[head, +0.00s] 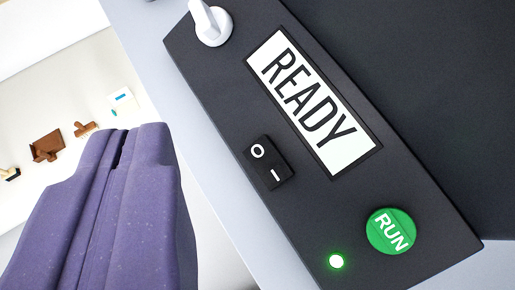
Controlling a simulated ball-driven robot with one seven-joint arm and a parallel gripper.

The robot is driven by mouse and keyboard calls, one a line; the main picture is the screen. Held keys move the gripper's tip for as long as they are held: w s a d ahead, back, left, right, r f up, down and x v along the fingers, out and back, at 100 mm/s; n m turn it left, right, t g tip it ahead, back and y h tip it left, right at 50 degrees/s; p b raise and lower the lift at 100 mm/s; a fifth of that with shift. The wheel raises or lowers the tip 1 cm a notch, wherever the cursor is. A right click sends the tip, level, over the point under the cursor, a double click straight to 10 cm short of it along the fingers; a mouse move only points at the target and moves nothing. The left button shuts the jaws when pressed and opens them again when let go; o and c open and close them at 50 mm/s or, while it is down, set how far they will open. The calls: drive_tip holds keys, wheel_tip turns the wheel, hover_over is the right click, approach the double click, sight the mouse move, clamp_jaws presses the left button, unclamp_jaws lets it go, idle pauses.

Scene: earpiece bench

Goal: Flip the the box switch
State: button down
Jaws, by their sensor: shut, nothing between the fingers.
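The box (237,110) is a dark panel that runs diagonally across the right of the head view. Its black rocker switch (268,162) is marked O and I and sits near the middle of the panel. My purple gripper (120,148) is at the lower left, to the left of the switch and apart from it in the picture. Its two fingers are shut together with only a thin seam between them, and it is empty.
The panel also has a white READY display (312,103), a green RUN button (391,231), a lit green lamp (336,261) and a white knob or lever (211,24). Several small brown items, including a brown block (47,146), and a white card (122,101) lie at the left.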

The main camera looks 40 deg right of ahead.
drive_tip(key=b, duration=0.5)
hover_over(267, 163)
drive_tip(key=a, duration=0.3)
drive_tip(key=f, duration=0.5)
drive_tip(key=shift+s+f, duration=0.35)
drive_tip(key=shift+f, duration=0.05)
drive_tip(key=shift+w+d+f, duration=0.2)
drive_tip(key=shift+d+f, duration=0.35)
drive_tip(key=shift+f, duration=0.25)
drive_tip(key=shift+f, duration=0.1)
drive_tip(key=shift+d+f, duration=0.2)
drive_tip(key=shift+f, duration=0.05)
drive_tip(key=shift+w+d+f, duration=0.15)
drive_tip(key=shift+f, duration=0.1)
idle(0.7)
drive_tip(key=shift+a+r+p, duration=0.35)
drive_tip(key=shift+r, duration=0.3)
